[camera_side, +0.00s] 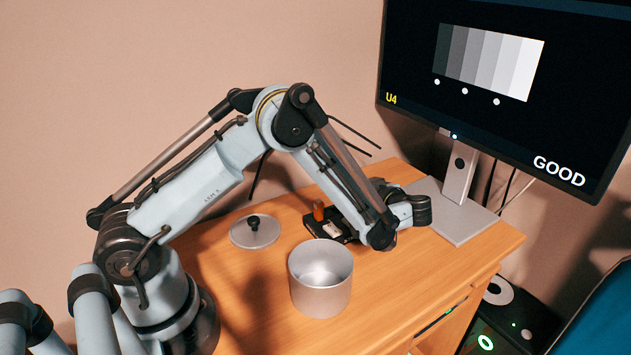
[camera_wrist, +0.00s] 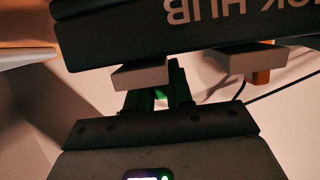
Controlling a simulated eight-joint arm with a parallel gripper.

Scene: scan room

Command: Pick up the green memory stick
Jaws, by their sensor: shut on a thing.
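In the wrist view my gripper (camera_wrist: 157,92) is shut on the green memory stick (camera_wrist: 161,102). Only a little green shows between the dark fingers, close to the black stick hub (camera_wrist: 120,40). The hub's lettering appears upside down. I cannot tell whether the stick is still seated in the hub. In the side view the hub (camera_side: 345,238) lies on the desk, partly behind my forearm. My fingers and the green stick are hidden there.
An orange stick (camera_side: 319,210) stands upright at the hub. A metal pot (camera_side: 320,290) stands open in front of the hub, with a lid (camera_side: 254,231) lying to its left. A monitor (camera_side: 500,130) reading "GOOD" stands behind on the wooden desk (camera_side: 420,280).

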